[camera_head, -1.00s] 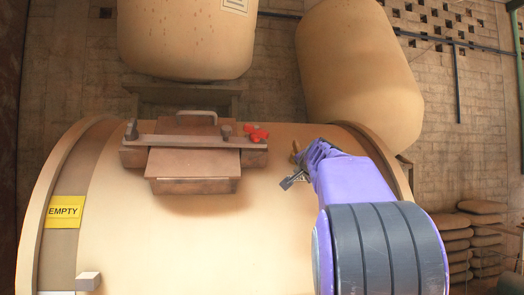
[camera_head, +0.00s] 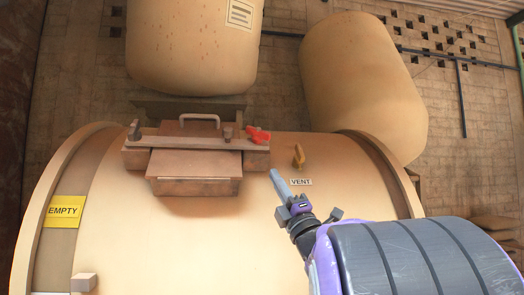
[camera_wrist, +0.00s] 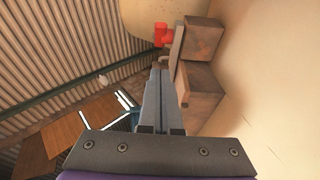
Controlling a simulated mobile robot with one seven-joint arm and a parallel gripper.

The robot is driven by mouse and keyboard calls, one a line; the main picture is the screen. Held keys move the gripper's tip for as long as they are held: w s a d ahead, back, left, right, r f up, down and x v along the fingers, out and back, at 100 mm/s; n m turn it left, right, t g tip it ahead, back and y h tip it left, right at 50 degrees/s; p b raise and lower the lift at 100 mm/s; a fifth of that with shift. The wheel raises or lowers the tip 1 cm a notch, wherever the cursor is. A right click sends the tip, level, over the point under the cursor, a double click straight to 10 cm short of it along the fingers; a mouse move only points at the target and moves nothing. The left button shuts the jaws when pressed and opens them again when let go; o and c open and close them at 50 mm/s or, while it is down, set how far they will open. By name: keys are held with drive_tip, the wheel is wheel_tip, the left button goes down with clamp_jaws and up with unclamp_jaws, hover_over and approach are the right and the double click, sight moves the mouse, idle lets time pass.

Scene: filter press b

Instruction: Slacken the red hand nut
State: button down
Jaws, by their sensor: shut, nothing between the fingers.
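The red hand nut (camera_head: 257,135) sits at the right end of the bar across the hatch on top of the tan vessel. It also shows in the wrist view (camera_wrist: 160,34), beyond my fingertips. My gripper (camera_head: 273,173) is shut and empty, with its slim grey fingers pointing up and left towards the nut from below right. A gap shows between the fingertips and the nut in the head view. In the wrist view the closed fingers (camera_wrist: 157,75) point at the hatch end. The hatch bar (camera_head: 180,142) and its brown lid (camera_head: 195,187) show beside them.
A yellow EMPTY sign (camera_head: 65,211) is at left. Two tan tanks (camera_head: 362,85) stand behind.

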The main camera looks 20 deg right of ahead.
approach(260, 135)
drive_tip(key=w+a+r, duration=0.1)
drive_tip(key=w+a, duration=0.1)
drive_tip(key=a, duration=0.1)
drive_tip(key=shift+n+y, duration=0.3)
drive_tip(key=shift+w+d+r+p, duration=0.3)
drive_tip(key=shift+w+d+r, duration=0.25)
drive_tip(key=shift+r, duration=0.2)
drive_tip(key=shift+w+d+r+p, duration=0.3)
drive_tip(key=shift+w+d+r, duration=0.3)
drive_tip(key=shift+r, duration=0.1)
